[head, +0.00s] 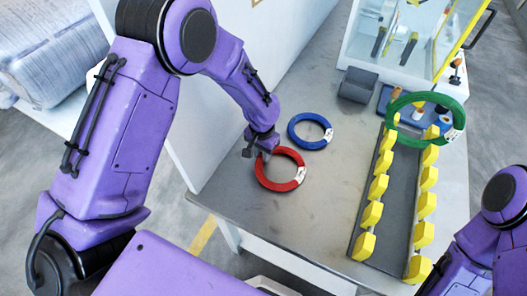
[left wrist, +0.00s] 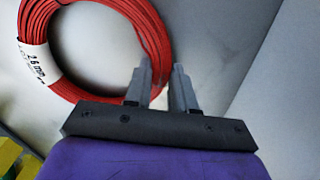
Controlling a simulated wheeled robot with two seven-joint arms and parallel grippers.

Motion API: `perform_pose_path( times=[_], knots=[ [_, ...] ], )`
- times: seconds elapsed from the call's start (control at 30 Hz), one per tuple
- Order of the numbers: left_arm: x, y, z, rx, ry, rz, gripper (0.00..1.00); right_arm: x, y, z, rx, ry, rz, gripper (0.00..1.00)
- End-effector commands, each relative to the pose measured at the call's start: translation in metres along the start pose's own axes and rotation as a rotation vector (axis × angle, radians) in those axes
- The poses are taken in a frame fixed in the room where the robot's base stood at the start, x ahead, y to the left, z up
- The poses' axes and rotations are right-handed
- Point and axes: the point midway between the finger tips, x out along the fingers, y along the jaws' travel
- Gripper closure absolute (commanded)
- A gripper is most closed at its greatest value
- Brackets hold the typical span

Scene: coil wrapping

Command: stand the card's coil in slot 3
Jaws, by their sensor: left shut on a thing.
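A red coil (head: 280,169) with a white label lies flat on the grey table. In the left wrist view the red coil (left wrist: 160,40) is large, and its label reads about "2.6 mm". My left gripper (head: 262,150) is at its upper-left rim, shut on that rim; the left wrist view shows the fingers (left wrist: 165,85) on either side of it. A blue coil (head: 310,131) lies flat just behind. A green coil (head: 425,116) stands at the far end of the rack (head: 385,215), which has two rows of yellow blocks. I cannot make out a card or slot numbers. My right gripper is out of view.
A grey block (head: 357,85) and a blue tray (head: 400,105) with small items sit behind the rack. A glass-fronted cabinet (head: 405,45) stands at the back. A white panel (head: 200,130) borders the table's left side. The table between red coil and rack is clear.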

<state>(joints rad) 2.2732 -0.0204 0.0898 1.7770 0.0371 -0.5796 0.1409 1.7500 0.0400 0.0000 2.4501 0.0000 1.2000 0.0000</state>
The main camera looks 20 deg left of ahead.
Motion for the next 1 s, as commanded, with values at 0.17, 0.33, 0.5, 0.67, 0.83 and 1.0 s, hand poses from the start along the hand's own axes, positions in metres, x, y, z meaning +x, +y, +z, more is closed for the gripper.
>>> perform_pose_path(
  times=[0.17,0.33,0.5,0.67,0.83,1.0],
  knots=[
    [0.0,0.0,-0.001,0.0,0.003,0.0,1.0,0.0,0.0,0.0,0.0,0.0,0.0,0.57],
    [0.003,0.0,0.0,0.0,0.001,0.0,0.69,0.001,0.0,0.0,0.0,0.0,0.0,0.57],
    [0.003,0.0,0.0,0.0,0.001,0.0,0.5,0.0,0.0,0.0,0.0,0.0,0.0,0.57],
    [0.002,0.0,0.0,0.0,0.001,0.0,0.5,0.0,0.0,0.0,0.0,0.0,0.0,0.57],
    [-0.017,0.0,-0.001,0.0,0.005,0.0,0.5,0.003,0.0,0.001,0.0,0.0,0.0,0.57],
    [-0.061,0.0,-0.002,-0.002,0.008,0.0,0.5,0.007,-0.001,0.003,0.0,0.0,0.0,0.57]
  ],
)
